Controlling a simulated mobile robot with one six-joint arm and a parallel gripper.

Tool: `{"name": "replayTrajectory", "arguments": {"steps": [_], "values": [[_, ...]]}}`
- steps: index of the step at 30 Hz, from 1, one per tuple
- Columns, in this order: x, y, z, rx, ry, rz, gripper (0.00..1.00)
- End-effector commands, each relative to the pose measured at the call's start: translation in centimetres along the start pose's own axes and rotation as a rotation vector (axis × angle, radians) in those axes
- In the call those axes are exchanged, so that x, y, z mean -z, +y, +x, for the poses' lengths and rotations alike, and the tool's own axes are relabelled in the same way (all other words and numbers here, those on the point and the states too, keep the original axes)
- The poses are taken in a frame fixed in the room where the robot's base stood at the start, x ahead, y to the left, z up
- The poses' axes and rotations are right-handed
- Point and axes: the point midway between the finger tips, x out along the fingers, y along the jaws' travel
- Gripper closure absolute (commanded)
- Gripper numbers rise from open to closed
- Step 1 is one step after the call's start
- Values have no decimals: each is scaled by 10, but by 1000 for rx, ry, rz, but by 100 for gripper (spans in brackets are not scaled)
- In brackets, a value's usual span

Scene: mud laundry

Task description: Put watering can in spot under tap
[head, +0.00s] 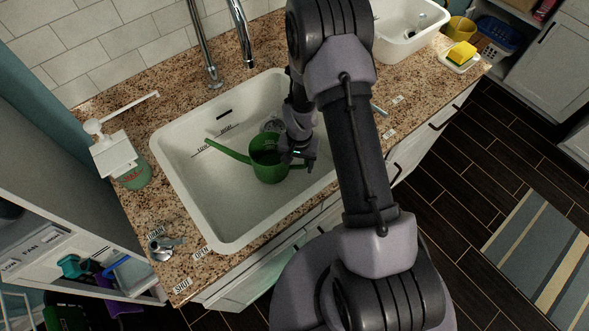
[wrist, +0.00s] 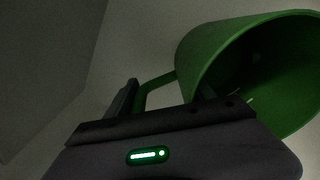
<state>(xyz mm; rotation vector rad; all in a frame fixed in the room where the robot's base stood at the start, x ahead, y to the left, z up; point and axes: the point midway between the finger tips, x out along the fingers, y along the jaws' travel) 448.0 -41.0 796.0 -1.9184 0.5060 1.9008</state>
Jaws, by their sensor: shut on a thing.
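The green watering can (head: 268,165) is in the white sink basin (head: 190,205), its long spout pointing to the left. It looks upright in the head view; whether it touches the basin floor I cannot tell. My gripper (head: 300,160) is at the right side of the can, shut on its handle. In the wrist view the can (wrist: 225,60) fills the upper right, and my gripper (wrist: 165,100) is across its green handle. The chrome tap (head: 243,40) curves down at the back edge of the sink, behind the can. The spot under it is not clearly marked.
A second white basin (head: 405,30) and a yellow sponge (head: 461,54) are at the right. The basin's left part is clear.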

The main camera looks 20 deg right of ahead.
Motion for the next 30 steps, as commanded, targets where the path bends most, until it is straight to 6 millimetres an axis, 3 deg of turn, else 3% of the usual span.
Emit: {"name": "replayTrajectory", "arguments": {"steps": [1, 3, 12, 13, 16, 25, 28, 30], "values": [[-1, 1, 13, -1, -3, 0, 100], [-1, 1, 21, -1, -2, 0, 100], [0, 1, 23, -1, -1, 0, 100], [-1, 1, 23, -1, -1, 0, 36], [-1, 1, 22, -1, -1, 0, 16], [0, 1, 20, -1, -1, 0, 16], [0, 0, 7, 0, 1, 0, 16], [1, 0, -12, 1, 3, 0, 16]]}}
